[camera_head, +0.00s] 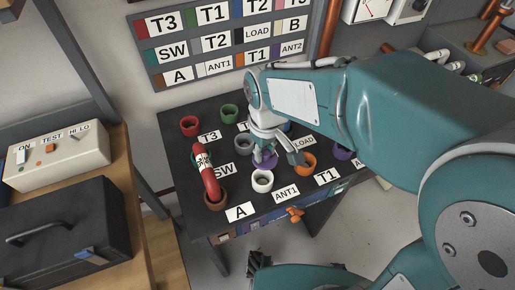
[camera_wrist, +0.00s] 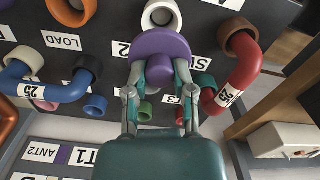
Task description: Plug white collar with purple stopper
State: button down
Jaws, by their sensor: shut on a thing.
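My gripper (camera_head: 265,150) is shut on a purple stopper (camera_wrist: 160,47) and holds it above the black table (camera_head: 187,147). The stopper also shows below the fingers in the head view (camera_head: 264,162). The white collar (camera_head: 262,181) stands upright on the table near its front edge, just in front of the stopper. In the wrist view the white collar (camera_wrist: 162,14) lies just beyond the stopper, which overlaps its near edge in the picture. The collar's opening looks empty. I cannot tell the exact height of the stopper above it.
A red hose (camera_head: 210,181) bridges the brown collar (camera_head: 215,200) and a teal one at left. An orange collar (camera_head: 306,163) stands right of the white one, and a grey collar (camera_head: 244,145) behind. A blue hose (camera_wrist: 45,92) shows in the wrist view.

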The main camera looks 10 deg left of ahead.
aim_at(265, 163)
jog(key=shift+d, duration=0.45)
jog(key=shift+a+f, duration=0.2)
jog(key=shift+a, duration=0.1)
jog(key=shift+a+f, duration=0.75)
jog(key=shift+f, duration=0.25)
jog(key=shift+d+f, duration=0.35)
jog(key=shift+f, duration=0.3)
jog(key=shift+d+f, duration=0.35)
jog(key=shift+f, duration=0.25)
jog(key=shift+a+f, duration=0.1)
jog(key=shift+f, duration=0.35)
jog(key=shift+a+f, duration=0.1)
jog(key=shift+a, duration=0.3)
jog(key=shift+d, duration=0.1)
jog(key=shift+d, duration=0.25)
jog(key=shift+a+f, duration=0.1)
jog(key=shift+f, duration=1.2)
